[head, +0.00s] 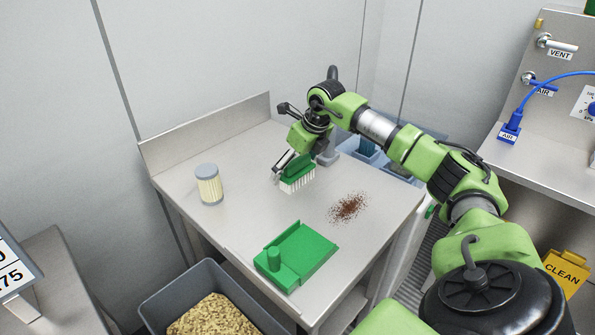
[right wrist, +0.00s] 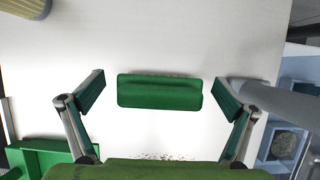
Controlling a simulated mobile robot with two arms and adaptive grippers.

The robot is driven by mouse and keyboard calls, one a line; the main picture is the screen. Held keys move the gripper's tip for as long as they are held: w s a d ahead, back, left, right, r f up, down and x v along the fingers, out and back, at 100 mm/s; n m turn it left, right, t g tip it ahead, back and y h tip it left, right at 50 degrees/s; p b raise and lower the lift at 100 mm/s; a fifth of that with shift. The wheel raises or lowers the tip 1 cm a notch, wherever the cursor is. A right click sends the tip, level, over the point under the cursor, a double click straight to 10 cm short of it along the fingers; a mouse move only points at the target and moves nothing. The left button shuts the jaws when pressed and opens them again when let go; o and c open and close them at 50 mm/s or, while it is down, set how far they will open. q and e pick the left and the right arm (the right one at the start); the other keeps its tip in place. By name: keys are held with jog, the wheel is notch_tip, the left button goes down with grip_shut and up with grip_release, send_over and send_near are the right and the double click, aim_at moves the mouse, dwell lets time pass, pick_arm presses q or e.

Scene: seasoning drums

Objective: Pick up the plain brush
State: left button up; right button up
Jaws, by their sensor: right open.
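A green-backed brush with white bristles (head: 298,182) stands bristles down on the steel table (head: 240,215). In the right wrist view its green back (right wrist: 160,92) lies crosswise near the middle. My right gripper (head: 293,166) is just above the brush, and it also shows in the right wrist view (right wrist: 160,95). Its fingers are spread wide, one past each end of the brush, with gaps on both sides. It holds nothing. The arm covers part of the brush's back in the head view. My left gripper is not in view.
A cylinder with grey caps (head: 209,185) stands left of the brush. Brown powder (head: 348,207) lies to the right. A green dustpan (head: 297,254) lies at the table's front. A grey bin (head: 165,302) stands below. Blue bins (head: 365,152) are behind right.

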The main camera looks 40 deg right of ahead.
jog(key=shift+x, duration=1.05)
jog(key=shift+c, duration=0.5)
jog(key=c, duration=1.2)
jog(key=shift+r, duration=0.1)
